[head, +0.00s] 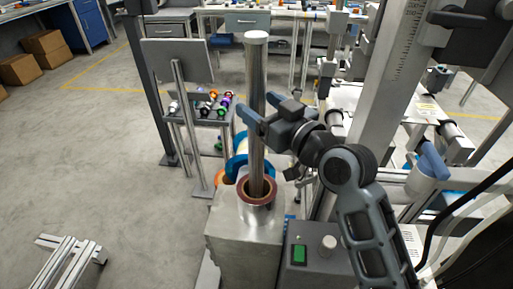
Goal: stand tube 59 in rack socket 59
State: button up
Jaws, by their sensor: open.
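A long silver tube (257,80) with a pale cap stands upright near the middle of the view. Its lower end is inside a round socket (243,189) with a reddish-brown ring, on top of a grey block. No number is readable on the tube or socket, so I cannot tell that they are 59. My gripper (247,131) is open at about mid-height of the tube, reaching in from the right. Its blue fingers are beside the tube; whether they touch it is unclear. The tube's bottom end is hidden inside the socket.
The grey block (231,245) stands beside a control box (313,262) with a green display. Behind are blue and orange reels (236,167) and a small table of coloured items (202,107). A metal frame (67,262) lies front left. The left floor is mostly clear.

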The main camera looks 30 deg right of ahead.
jog(key=shift+w+a+r, duration=0.1)
jog(key=shift+w+a, duration=0.05)
jog(key=shift+w, duration=0.8)
jog(key=shift+w+a, duration=0.15)
jog(key=shift+w, duration=0.8)
jog(key=shift+c, duration=0.3)
grip_shut()
